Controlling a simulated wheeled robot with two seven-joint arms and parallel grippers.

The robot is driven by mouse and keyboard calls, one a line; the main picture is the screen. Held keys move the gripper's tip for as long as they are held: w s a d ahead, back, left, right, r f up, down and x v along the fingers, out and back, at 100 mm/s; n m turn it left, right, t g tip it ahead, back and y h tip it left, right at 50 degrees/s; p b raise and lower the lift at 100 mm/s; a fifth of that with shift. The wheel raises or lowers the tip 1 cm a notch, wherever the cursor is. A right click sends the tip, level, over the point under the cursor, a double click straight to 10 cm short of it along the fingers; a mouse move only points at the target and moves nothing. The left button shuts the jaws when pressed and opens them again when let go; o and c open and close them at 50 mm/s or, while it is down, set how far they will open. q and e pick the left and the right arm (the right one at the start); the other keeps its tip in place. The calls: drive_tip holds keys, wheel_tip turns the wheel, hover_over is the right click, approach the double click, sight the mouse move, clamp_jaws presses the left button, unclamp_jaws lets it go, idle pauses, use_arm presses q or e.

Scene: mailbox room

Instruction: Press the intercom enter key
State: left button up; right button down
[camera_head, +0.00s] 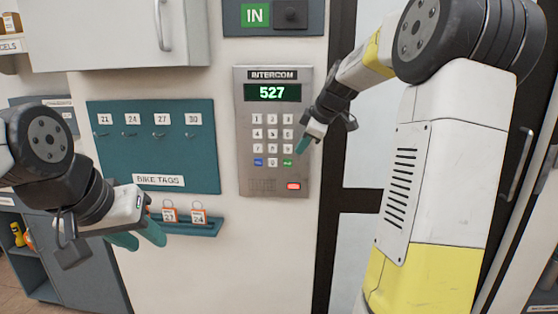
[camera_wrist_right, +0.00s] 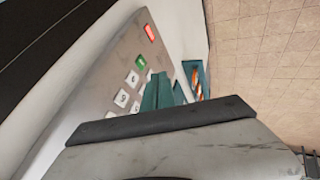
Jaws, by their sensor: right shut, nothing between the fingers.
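The intercom (camera_head: 240,120) is a grey metal wall panel whose lit display (camera_head: 272,92) reads 527. Below are white number keys, a blue key (camera_head: 258,162) at bottom left and a green key (camera_head: 288,163) at bottom right; their labels are too small to read. My right gripper (camera_head: 301,146) is shut and empty, its teal fingertips just above and right of the green key. In the right wrist view, the green key (camera_wrist_right: 141,62) lies beyond and left of the fingertips (camera_wrist_right: 163,90); no contact shows. My left gripper (camera_head: 139,238) is open and empty, away from the intercom.
A red-lit element (camera_head: 293,186) sits at the panel's bottom right. A white cabinet (camera_head: 110,35) juts out at upper left. A dark-framed door is right.

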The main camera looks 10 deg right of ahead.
sight(291, 160)
idle(0.3)
drive_tip(key=x, duration=0.3)
drive_tip(key=w+x, duration=0.1)
drive_tip(key=x, duration=0.3)
drive_tip(key=d+r+x, duration=0.1)
drive_tip(key=x, duration=0.3)
drive_tip(key=shift+w+f, duration=0.2)
drive_tip(key=shift+w, duration=0.25)
drive_tip(key=shift+w+d+r, duration=0.1)
drive_tip(key=shift+w+d, duration=0.1)
drive_tip(key=shift+w, duration=0.5)
